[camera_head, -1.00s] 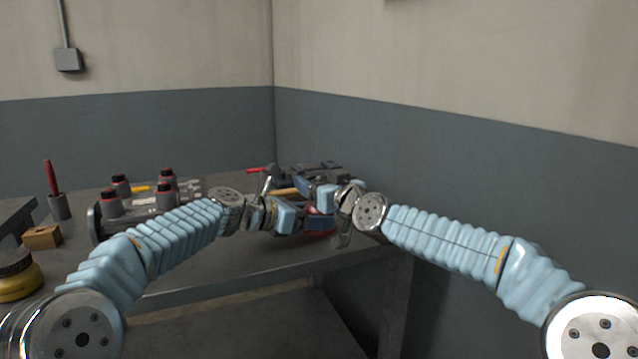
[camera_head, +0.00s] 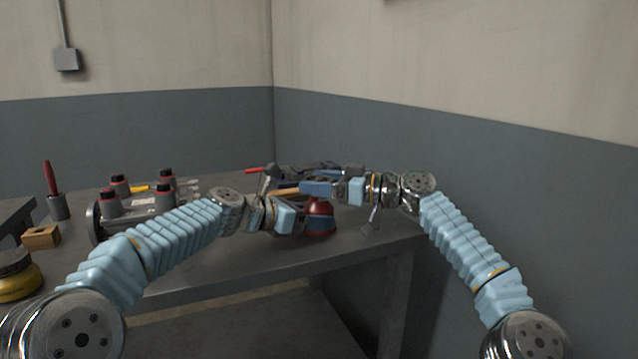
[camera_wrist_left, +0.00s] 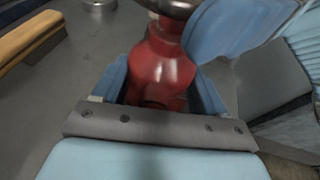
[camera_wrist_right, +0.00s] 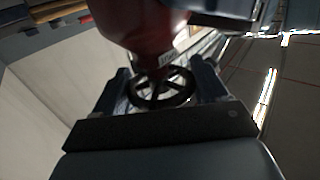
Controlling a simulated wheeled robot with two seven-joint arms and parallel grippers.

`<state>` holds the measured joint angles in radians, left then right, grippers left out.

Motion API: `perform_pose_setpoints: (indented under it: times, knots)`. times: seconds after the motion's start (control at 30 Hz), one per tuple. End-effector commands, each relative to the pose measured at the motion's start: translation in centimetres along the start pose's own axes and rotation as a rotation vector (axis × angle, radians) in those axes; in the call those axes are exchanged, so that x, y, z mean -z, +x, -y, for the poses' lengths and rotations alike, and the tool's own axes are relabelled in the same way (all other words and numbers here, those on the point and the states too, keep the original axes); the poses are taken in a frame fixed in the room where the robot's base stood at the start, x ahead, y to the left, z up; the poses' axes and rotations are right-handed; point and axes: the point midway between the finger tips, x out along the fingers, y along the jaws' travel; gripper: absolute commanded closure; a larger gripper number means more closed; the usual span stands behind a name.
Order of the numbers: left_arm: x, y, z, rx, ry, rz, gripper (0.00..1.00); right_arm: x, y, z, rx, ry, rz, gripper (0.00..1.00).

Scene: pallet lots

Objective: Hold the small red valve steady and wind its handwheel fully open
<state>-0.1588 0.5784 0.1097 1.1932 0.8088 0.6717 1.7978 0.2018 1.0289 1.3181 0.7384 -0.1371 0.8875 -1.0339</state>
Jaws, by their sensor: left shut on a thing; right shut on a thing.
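The small red valve (camera_head: 319,226) stands near the right end of the grey workbench. My left gripper (camera_head: 302,221) is shut on its red body; the left wrist view shows the red body (camera_wrist_left: 163,72) between both blue fingers. My right gripper (camera_head: 318,191) comes in from the right above it. The right wrist view shows the dark spoked handwheel (camera_wrist_right: 160,90) between its fingers, with the red body (camera_wrist_right: 135,25) beyond. How far the handwheel is wound cannot be told.
A wooden handle (camera_head: 286,191) lies just behind the valve, and dark equipment (camera_head: 300,170) stands at the back. A grey fixture with black-and-red knobs (camera_head: 110,203), a wooden block (camera_head: 41,238) and a yellow jar (camera_head: 18,283) are at the left. The wall is close on the right.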

Motion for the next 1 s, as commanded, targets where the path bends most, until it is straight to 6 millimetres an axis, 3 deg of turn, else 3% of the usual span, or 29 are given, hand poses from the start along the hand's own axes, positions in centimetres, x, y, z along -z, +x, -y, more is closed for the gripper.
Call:
perform_pose_setpoints:
  times: [0.73, 0.77, 0.9, 1.0]
  knots:
    - [-0.14, 0.13, 0.44, 0.011, 0.002, 0.001, 0.45, -0.38, 0.01, 0.04, 0.080, -0.004, 0.003, 0.58]
    - [-0.14, 0.13, 0.44, 0.011, 0.002, 0.001, 0.45, -0.38, 0.02, 0.04, 0.080, -0.004, 0.003, 0.23]
    - [-0.12, 0.11, 0.37, 0.009, 0.002, 0.001, 0.45, -0.32, -0.01, 0.04, 0.079, -0.004, 0.002, 0.02]
    - [-0.09, 0.08, 0.28, 0.007, 0.001, 0.001, 0.45, -0.23, -0.03, 0.06, 0.079, -0.004, 0.001, 0.02]
